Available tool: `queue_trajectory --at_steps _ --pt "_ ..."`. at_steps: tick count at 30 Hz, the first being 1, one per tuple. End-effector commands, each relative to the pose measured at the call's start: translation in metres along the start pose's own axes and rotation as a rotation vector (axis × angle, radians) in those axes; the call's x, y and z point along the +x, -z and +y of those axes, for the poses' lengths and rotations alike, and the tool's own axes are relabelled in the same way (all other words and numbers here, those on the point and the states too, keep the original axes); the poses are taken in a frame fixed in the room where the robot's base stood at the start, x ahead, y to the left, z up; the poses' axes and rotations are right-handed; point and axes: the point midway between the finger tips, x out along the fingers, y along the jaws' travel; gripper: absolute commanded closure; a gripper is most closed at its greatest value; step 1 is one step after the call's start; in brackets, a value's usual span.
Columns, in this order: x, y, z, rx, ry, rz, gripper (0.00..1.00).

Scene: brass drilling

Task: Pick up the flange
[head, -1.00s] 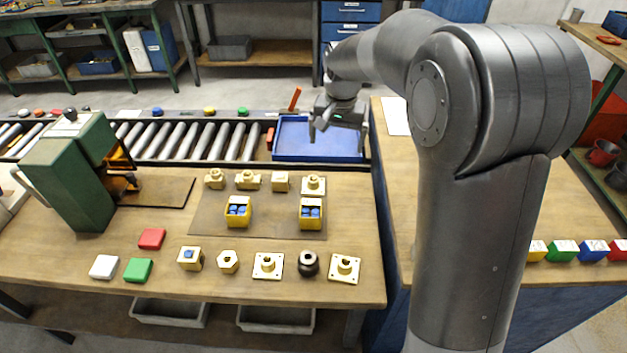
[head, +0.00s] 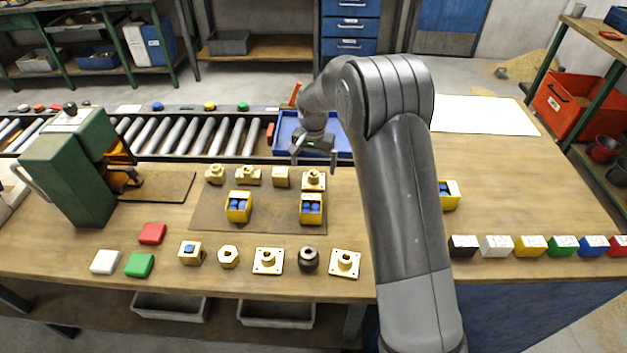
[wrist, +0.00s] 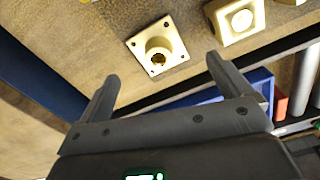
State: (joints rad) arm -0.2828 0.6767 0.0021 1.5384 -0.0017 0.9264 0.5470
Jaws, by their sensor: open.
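A brass flange (head: 313,180), a square plate with a round boss, sits at the right end of the back row on the workbench. It also shows in the wrist view (wrist: 158,47), flat with its boss up and holes at its corners. Two similar square brass flanges stand in the front row, one in the middle (head: 268,261) and one at the right (head: 344,263). My gripper (head: 314,161) is open and empty, above the bench's back edge and just behind the back-row flange. In the wrist view, the fingers (wrist: 163,67) are apart, with the flange beyond their tips.
A brass block (head: 281,178) stands beside the back-row flange. A yellow bin (head: 312,221) with blue pieces stands in front of it. The blue tray (head: 286,132) and roller conveyor (head: 200,139) lie behind the bench. A green press (head: 72,175) stands at left.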

Motion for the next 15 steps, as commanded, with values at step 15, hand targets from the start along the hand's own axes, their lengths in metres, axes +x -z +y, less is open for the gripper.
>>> queue_trajectory --at_steps 15 --pt "0.053 0.000 0.001 0.000 0.000 -0.001 0.05"
